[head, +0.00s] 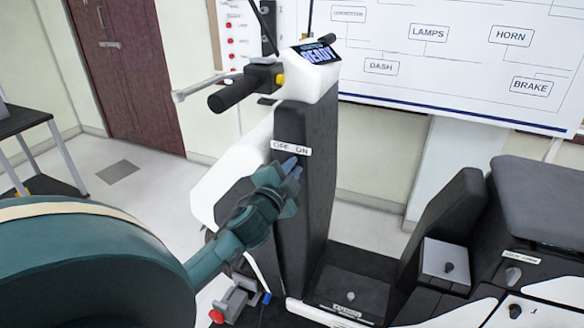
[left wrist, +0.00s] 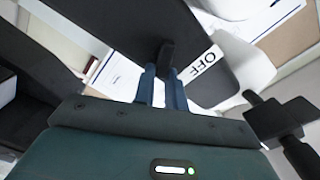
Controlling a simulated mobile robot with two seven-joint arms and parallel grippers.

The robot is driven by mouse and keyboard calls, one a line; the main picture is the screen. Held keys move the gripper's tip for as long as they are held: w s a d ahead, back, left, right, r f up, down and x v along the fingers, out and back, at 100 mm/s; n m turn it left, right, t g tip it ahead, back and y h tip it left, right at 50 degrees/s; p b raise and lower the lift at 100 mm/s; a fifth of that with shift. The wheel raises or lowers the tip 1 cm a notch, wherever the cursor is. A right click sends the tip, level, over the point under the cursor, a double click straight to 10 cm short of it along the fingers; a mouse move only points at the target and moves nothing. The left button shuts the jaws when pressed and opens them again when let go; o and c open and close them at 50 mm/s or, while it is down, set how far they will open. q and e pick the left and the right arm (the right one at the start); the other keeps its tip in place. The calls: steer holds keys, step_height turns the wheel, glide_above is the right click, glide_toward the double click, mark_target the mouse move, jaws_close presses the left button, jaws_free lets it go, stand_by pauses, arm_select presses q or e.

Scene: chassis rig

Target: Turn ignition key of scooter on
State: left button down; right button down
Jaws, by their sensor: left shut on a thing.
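The scooter's dark front column (head: 318,185) carries a white label (head: 291,148) reading OFF and ON. My left gripper (head: 292,168) is at the column face just below this label, nearer its ON end. In the left wrist view its two blue fingertips (left wrist: 163,82) are closed around the lower end of a dark ignition key (left wrist: 167,54). The OFF part of the label (left wrist: 203,64) shows beside the key. In the head view the gripper hides the key, and its exact angle is hard to tell. The scooter's display (head: 317,53) reads READY. My right gripper is out of view.
The handlebar with a black grip (head: 233,94) and lever juts out above my left gripper. The seat (head: 535,197) and a panel with keyholes stand at the right. A small grey and red device (head: 238,298) sits on the floor below. A wiring board (head: 450,60) hangs behind.

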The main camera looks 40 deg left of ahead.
arm_select(q)
steer(key=shift+a+f, duration=0.15)
steer(key=shift+f, duration=0.2)
steer(key=c, duration=1.5)
jaws_free()
steer(key=shift+s+a, duration=0.1)
steer(key=shift+c, duration=0.2)
steer(key=shift+o, duration=0.5)
steer(key=shift+r, duration=0.2)
steer(key=b+v, duration=0.2)
steer(key=v, duration=1.1)
